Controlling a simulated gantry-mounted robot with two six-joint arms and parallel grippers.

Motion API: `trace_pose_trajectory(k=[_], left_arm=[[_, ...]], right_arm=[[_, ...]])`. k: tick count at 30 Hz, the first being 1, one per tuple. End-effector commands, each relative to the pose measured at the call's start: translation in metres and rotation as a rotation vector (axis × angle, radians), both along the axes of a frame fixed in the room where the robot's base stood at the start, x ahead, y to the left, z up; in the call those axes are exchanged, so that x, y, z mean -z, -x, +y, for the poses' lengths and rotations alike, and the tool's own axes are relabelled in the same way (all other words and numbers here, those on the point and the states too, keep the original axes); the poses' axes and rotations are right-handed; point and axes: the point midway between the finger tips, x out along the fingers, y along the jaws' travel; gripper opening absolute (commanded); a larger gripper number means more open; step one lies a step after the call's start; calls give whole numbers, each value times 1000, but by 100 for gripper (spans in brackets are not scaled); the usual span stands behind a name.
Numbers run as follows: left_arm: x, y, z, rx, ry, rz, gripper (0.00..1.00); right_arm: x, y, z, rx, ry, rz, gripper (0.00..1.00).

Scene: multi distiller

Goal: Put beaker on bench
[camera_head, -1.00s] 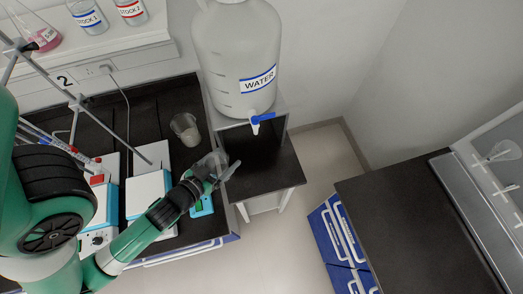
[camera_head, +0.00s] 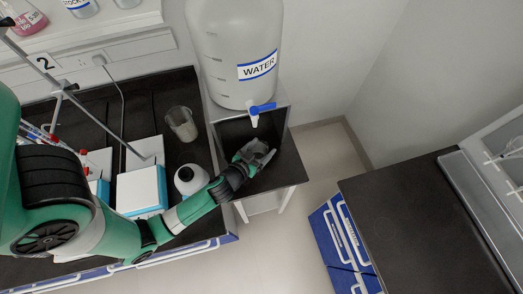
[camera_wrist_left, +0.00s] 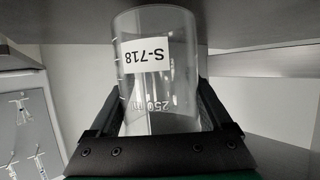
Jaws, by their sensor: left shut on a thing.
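My left gripper (camera_head: 262,153) is at the stand below the water tap. It is shut on a clear beaker (camera_wrist_left: 160,85), best seen in the left wrist view. The beaker sits between the two fingers and carries a white S-718 label and a 250 ml mark, both upside down in that view. It looks empty. In the head view the held beaker is mostly hidden by the gripper. Another glass beaker (camera_head: 181,124) stands on the left black bench (camera_head: 160,105). A second black bench (camera_head: 405,215) is at the right. My right gripper is not in view.
A large water container (camera_head: 235,45) with a blue tap (camera_head: 262,107) stands over the dark shelf (camera_head: 275,179). A white device (camera_head: 138,188) and a white round object (camera_head: 191,180) are on the left bench. The right bench's near top is clear.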

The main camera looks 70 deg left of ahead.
Motion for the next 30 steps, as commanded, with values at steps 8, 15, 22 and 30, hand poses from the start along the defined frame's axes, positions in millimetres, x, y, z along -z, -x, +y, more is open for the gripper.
trace_pose_trajectory(k=[8, 15, 22, 30], left_arm=[[9, 0, 0, 1, 0, -2, 24], [12, 0, 0, 0, 0, -1, 94], [12, 0, 0, 0, 0, -1, 100], [2, 19, -14, 4, 0, 1, 100]], right_arm=[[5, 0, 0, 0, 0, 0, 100], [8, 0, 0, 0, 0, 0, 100], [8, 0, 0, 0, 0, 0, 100], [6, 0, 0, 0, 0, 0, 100]])
